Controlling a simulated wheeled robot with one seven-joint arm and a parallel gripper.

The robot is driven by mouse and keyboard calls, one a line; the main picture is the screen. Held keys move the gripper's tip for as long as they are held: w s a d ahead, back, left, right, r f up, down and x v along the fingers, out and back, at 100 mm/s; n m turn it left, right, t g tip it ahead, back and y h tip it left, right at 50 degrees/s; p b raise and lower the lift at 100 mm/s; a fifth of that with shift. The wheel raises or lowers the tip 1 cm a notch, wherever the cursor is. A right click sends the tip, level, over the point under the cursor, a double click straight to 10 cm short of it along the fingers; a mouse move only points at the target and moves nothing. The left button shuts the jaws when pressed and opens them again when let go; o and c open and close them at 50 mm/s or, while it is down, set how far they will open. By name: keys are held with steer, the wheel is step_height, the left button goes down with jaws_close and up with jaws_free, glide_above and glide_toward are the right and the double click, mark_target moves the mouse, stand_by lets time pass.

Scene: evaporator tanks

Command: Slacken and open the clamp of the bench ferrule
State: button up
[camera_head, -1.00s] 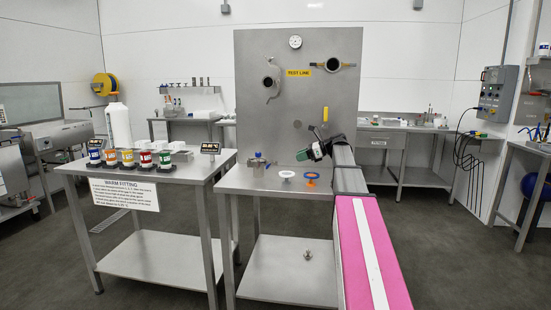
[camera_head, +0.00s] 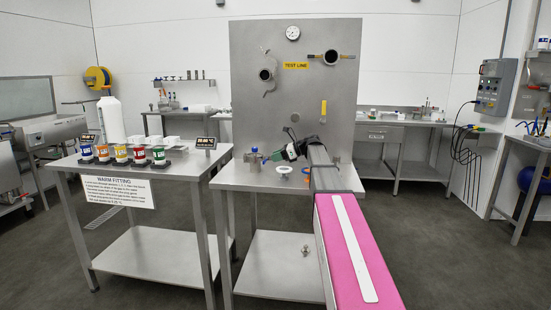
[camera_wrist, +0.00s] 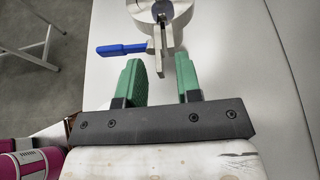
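The bench ferrule with its clamp (camera_head: 254,156) stands on the steel bench, left of my gripper (camera_head: 289,153). In the wrist view the clamp (camera_wrist: 175,10) is a round metal body at the top edge, partly cut off. A narrow metal piece (camera_wrist: 163,42) sticks out from it towards my fingers, and a blue handle (camera_wrist: 122,49) points left. In the wrist view my gripper (camera_wrist: 160,78) is open and empty.
The steel bench (camera_head: 228,178) is clear in front of the ferrule. An upright steel panel (camera_head: 298,95) with a yellow TEST LINE label stands behind. A second table (camera_head: 178,169) with several coloured pots and a white bottle (camera_head: 111,122) stands to the left.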

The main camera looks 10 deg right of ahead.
steer(key=shift+a+f, duration=0.1)
steer(key=shift+a, duration=0.2)
jaws_close()
